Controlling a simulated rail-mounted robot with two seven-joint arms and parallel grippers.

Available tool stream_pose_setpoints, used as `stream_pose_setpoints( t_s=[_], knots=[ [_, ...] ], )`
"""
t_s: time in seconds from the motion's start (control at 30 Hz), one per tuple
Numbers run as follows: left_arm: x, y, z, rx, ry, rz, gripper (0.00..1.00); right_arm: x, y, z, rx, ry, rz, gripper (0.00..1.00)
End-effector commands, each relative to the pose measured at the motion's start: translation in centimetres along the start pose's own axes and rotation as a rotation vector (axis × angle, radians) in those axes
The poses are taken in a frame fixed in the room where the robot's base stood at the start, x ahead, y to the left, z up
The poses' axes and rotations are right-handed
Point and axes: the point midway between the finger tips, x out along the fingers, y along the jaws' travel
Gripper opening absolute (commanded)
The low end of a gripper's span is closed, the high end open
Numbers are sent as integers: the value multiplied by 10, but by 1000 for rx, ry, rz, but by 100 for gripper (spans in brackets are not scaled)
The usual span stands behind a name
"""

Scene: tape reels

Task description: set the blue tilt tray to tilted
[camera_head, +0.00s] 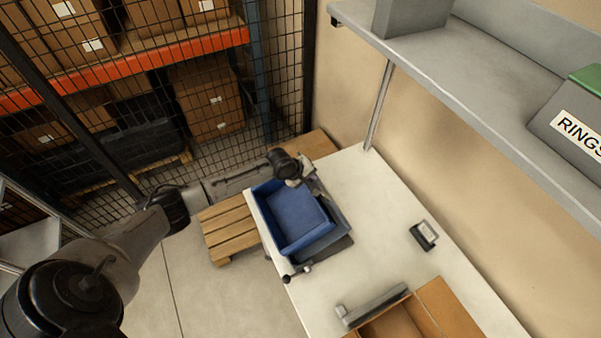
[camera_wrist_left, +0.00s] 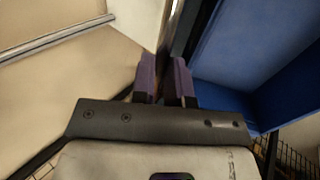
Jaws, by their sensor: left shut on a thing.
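The blue tilt tray (camera_head: 296,217) sits in a dark grey base (camera_head: 335,228) at the left end of the white table. I cannot tell its exact angle from here. My left gripper (camera_head: 308,183) is at the tray's far edge, with the arm reaching in from the left. In the left wrist view its purple-padded fingers (camera_wrist_left: 165,85) are shut on a thin upright edge beside the tray's blue inside (camera_wrist_left: 245,50). This looks like the tray's rim, though the contact is partly hidden. My right gripper is not in view.
A small lever with a dark knob (camera_head: 288,278) is at the tray's near corner. A small dark box (camera_head: 424,235) and an open cardboard box (camera_head: 430,308) are on the table (camera_head: 375,195). A grey shelf (camera_head: 470,85) overhangs the right side. The table's middle is clear.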

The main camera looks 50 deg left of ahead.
Motion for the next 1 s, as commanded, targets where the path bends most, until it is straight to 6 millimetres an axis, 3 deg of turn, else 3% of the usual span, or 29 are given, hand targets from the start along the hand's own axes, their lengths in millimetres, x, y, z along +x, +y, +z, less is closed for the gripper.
stream_pose_setpoints(
  t_s=[0.27,0.3,0.53,0.83,1.0],
  knots=[
    [-3,3,0,0,-3,4,0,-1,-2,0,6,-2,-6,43],
    [-3,3,0,0,-3,4,17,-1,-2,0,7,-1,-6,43],
    [-2,3,0,0,-3,3,39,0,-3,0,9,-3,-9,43],
    [-4,2,0,0,-2,3,40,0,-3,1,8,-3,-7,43],
    [-20,1,0,2,-2,3,40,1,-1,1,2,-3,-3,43]
  ],
)
